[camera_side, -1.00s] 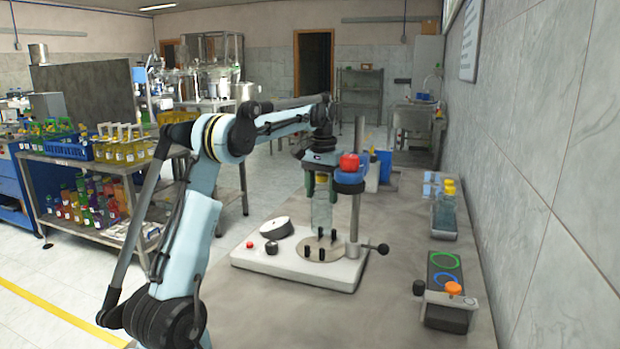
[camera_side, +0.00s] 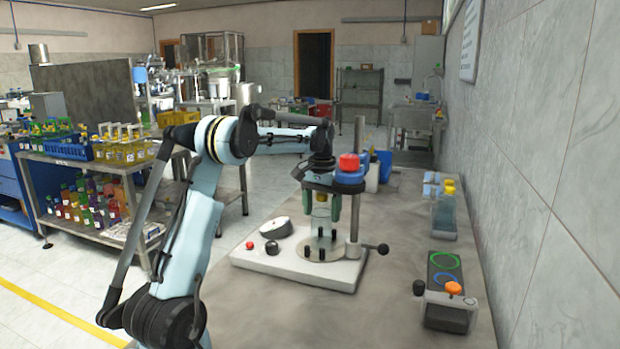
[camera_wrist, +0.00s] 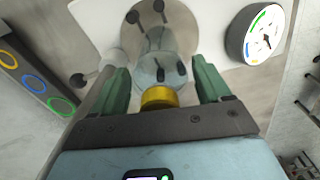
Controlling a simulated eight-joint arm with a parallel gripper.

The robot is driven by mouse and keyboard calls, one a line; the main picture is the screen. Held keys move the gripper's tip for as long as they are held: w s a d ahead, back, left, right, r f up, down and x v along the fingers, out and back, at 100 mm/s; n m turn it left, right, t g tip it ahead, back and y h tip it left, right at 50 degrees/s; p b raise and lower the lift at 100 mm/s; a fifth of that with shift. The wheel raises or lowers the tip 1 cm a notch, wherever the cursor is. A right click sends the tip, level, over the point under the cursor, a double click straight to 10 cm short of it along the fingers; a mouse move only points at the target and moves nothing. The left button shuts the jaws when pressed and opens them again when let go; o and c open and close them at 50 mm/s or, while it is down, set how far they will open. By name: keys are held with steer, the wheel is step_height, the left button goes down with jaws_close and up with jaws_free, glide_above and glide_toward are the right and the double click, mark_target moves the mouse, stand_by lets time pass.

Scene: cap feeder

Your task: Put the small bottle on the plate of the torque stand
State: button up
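The small bottle (camera_side: 321,214) is clear with a yellow cap. It stands upright on the round plate (camera_side: 340,251) of the torque stand, among the black pegs. It also shows in the wrist view, where its yellow cap (camera_wrist: 158,97) faces me. My gripper (camera_side: 322,212) is around the bottle's upper part with its green fingers spread. In the wrist view my gripper (camera_wrist: 162,84) shows a gap between each finger and the bottle. The torque stand's white base (camera_side: 270,263) lies under the plate. The bottle's foot is partly hidden by the pegs.
Capped bottles (camera_side: 446,210) stand in a rack by the wall. A black ring tray (camera_side: 444,262) lies at the right. The table front is clear.

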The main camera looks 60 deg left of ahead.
steer(key=shift+o, duration=0.6)
step_height(320, 180, up, 12)
steer(key=shift+r, duration=0.2)
stand_by(0.4)
